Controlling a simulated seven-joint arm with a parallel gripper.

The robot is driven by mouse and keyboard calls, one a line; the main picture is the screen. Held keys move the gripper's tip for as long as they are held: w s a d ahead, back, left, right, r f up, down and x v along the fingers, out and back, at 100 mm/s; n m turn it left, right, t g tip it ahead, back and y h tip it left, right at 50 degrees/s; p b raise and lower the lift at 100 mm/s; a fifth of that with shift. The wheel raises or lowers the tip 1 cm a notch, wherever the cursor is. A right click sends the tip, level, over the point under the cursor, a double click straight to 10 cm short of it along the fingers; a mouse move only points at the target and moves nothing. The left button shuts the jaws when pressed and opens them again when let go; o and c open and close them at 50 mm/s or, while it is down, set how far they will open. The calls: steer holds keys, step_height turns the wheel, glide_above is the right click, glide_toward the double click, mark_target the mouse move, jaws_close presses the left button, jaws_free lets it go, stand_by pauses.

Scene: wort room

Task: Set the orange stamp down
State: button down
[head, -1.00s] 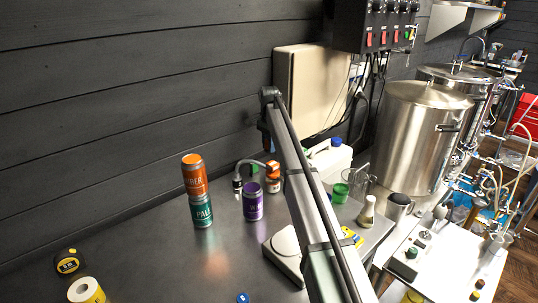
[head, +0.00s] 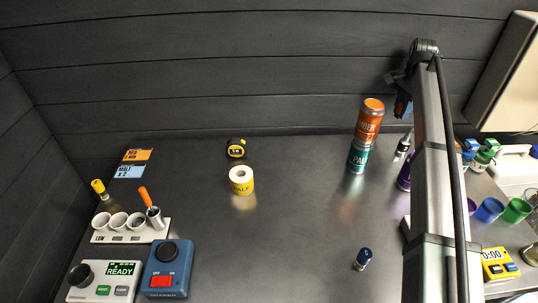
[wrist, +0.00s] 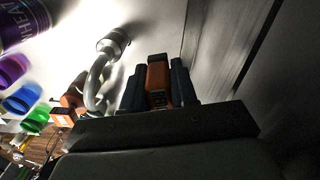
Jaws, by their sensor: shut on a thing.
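The orange stamp (wrist: 158,78) stands upright between the two dark fingers of my gripper (wrist: 160,88) in the wrist view. My gripper is shut on it. In the head view my gripper (head: 403,100) is raised near the back wall, just right of the stacked cans. The stamp is small and mostly hidden there, so its height above the table (head: 290,215) cannot be judged exactly.
An orange can (head: 368,120) stands on a teal can (head: 358,157). A purple can (wrist: 25,22) and bent metal tube (wrist: 100,75) are near my gripper. A yellow roll (head: 241,181), tape measure (head: 236,149) and small dark-capped vial (head: 363,259) stand apart. The table's middle is mostly clear.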

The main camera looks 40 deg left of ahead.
steer(key=s+a+n, duration=0.4)
steer(key=s+a, duration=1.4)
steer(key=s, duration=0.1)
steer(key=n, duration=0.2)
glide_above(266, 155)
steer(key=shift+a+f, duration=0.1)
steer(key=shift+f, duration=5.1)
steer(key=c, duration=0.9)
jaws_free()
steer(key=shift+f, duration=0.1)
step_height(266, 155, up, 12)
steer(key=shift+r, duration=0.15)
